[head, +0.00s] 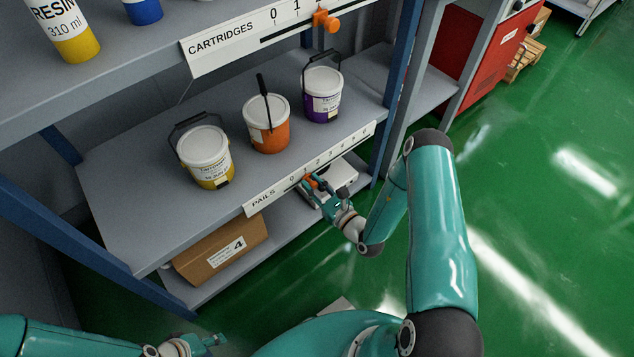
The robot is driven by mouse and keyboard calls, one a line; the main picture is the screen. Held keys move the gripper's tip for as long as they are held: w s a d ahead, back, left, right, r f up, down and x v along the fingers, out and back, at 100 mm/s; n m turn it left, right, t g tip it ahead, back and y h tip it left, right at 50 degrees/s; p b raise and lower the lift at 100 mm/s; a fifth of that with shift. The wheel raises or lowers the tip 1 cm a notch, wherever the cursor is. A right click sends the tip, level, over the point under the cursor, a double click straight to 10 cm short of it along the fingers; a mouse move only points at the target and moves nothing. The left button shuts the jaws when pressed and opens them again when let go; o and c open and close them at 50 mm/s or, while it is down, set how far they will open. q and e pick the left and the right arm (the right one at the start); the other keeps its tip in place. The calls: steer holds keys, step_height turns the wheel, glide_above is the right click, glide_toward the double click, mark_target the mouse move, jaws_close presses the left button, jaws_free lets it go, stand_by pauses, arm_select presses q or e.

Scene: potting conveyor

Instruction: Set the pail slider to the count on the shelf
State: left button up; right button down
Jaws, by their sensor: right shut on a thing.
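Three lidded pails stand on the middle shelf: a yellow one (207,172), an orange one (270,136) and a purple one (323,108). The white PAILS scale (265,197) runs along that shelf's front edge, its numbers starting with 0 at the left. The orange pail slider (313,179) is a little right of the 0; its exact mark is hard to read. My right gripper (315,184) is shut on the slider and partly hides it. My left gripper (218,340) is at the bottom edge, away from the shelf, its finger opening unclear.
Above is the CARTRIDGES scale (225,47) with its own orange slider (326,20). A cardboard box (220,252) and a pale object (342,175) are on the bottom shelf. A blue upright (402,50) stands at the shelf's right end. Green floor (540,230) is open to the right.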

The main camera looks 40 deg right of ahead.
mark_target(330, 161)
steer(key=d, duration=0.3)
steer(key=d+b, duration=0.1)
steer(key=d, duration=0.5)
steer(key=shift+w, duration=0.4)
steer(key=c, duration=0.9)
jaws_free()
steer(key=shift+c, duration=0.2)
steer(key=shift+s, duration=0.1)
steer(key=s+d, duration=0.1)
steer(key=s, duration=1)
steer(key=shift+s, duration=0.4)
